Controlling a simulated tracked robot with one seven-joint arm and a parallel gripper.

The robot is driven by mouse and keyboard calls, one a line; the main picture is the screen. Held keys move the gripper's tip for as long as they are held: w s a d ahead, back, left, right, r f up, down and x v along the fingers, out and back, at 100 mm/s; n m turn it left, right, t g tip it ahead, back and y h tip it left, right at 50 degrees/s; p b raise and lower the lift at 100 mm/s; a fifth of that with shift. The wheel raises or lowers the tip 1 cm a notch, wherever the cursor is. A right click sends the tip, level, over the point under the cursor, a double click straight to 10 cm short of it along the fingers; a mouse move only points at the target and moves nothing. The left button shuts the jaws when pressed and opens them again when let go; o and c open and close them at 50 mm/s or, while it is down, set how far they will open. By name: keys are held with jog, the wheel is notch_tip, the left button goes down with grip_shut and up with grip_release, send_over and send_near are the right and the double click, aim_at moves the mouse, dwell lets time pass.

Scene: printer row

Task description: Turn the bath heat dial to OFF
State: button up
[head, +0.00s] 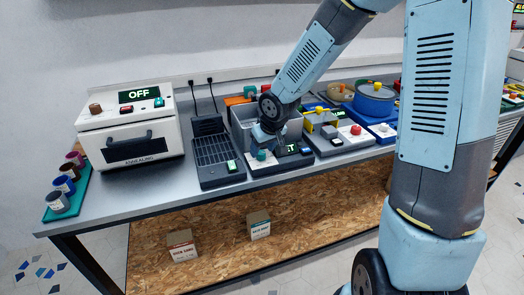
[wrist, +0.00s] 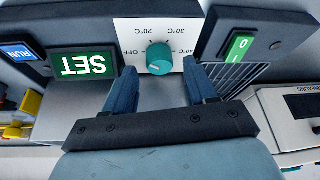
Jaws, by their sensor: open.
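The bath heat dial is a round teal knob (wrist: 159,58) on a white label plate (wrist: 130,30) marked OFF, 20°C, 30°C and a partly hidden higher mark. Its pale pointer line faces the 20°C side, away from OFF. In the head view the knob (head: 261,155) sits at the bath's front, just below my gripper (head: 264,142). In the wrist view my gripper (wrist: 160,70) is open, its two blue fingertips on either side of the knob with a gap on each side. I cannot tell how far the tips reach down around it.
A green SET display (wrist: 84,66) and a blue RUN button (wrist: 18,52) are beside the dial. A black slatted unit with a green switch (head: 232,166) stands to the left. An annealing oven reading OFF (head: 132,138) is farther left. A grey unit with a red button (head: 356,130) is right.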

jog(key=shift+x, duration=0.85)
jog(key=c, duration=1)
jog(key=shift+d+n, duration=0.1)
jog(key=shift+n, duration=0.5)
jog(key=shift+n+g+y, duration=0.3)
jog(key=shift+n, duration=0.4)
jog(key=shift+w+n+g+y, duration=0.1)
jog(key=shift+n+g+y, duration=0.45)
jog(key=shift+n, duration=1.55)
